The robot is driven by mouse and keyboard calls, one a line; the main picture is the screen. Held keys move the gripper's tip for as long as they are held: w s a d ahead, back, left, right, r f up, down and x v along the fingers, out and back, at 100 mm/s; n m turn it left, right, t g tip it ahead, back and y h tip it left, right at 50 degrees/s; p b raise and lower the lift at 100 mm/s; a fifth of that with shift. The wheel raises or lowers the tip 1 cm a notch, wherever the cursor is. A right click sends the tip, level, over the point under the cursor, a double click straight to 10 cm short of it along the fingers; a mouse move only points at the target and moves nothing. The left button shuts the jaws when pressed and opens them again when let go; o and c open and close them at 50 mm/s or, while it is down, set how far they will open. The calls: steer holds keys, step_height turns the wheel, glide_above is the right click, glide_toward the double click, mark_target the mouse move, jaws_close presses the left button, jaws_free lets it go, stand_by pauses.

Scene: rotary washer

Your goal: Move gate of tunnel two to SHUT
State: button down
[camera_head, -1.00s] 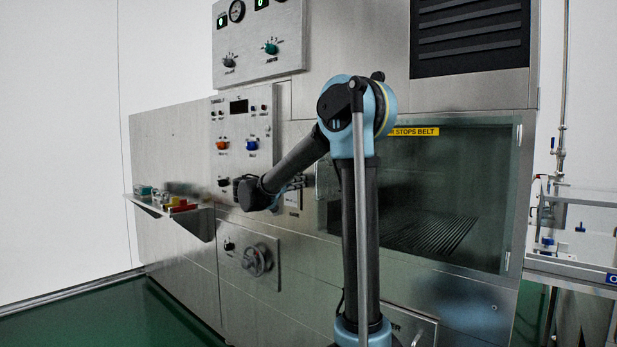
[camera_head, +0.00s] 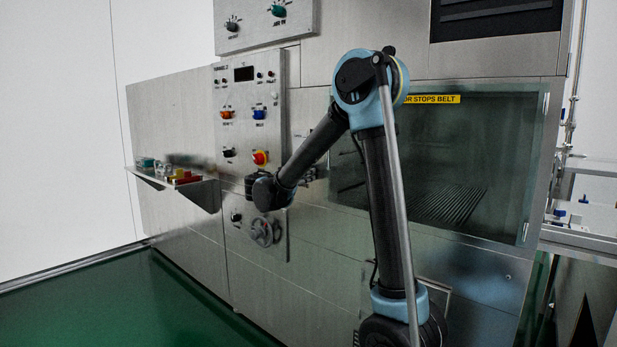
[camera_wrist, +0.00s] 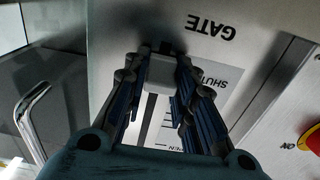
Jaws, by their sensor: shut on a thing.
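In the wrist view, the gate plate (camera_wrist: 150,25) appears upside down, with the word GATE at its top. A pale block-shaped gate handle (camera_wrist: 162,72) sits between the fingers of my gripper (camera_wrist: 160,62), which is shut on it. The handle is about level with the SHUT lettering (camera_wrist: 208,82); a scale with tick marks runs down toward partly hidden lettering ending in PEN. In the head view, my gripper (camera_head: 312,173) is at the washer front, right of the control panel (camera_head: 243,90); my arm hides the handle there.
A red and yellow knob (camera_head: 260,157) is close left of my gripper and also shows in the wrist view (camera_wrist: 312,138). A handwheel (camera_head: 262,232) is below. A shelf (camera_head: 205,192) with small coloured items juts out at left. The glass window (camera_head: 450,150) is at right.

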steer(key=c, duration=1.3)
jaws_free()
steer(key=shift+w+f, duration=0.1)
steer(key=shift+f, duration=0.1)
steer(key=shift+a, duration=0.1)
steer(key=v, duration=1.2)
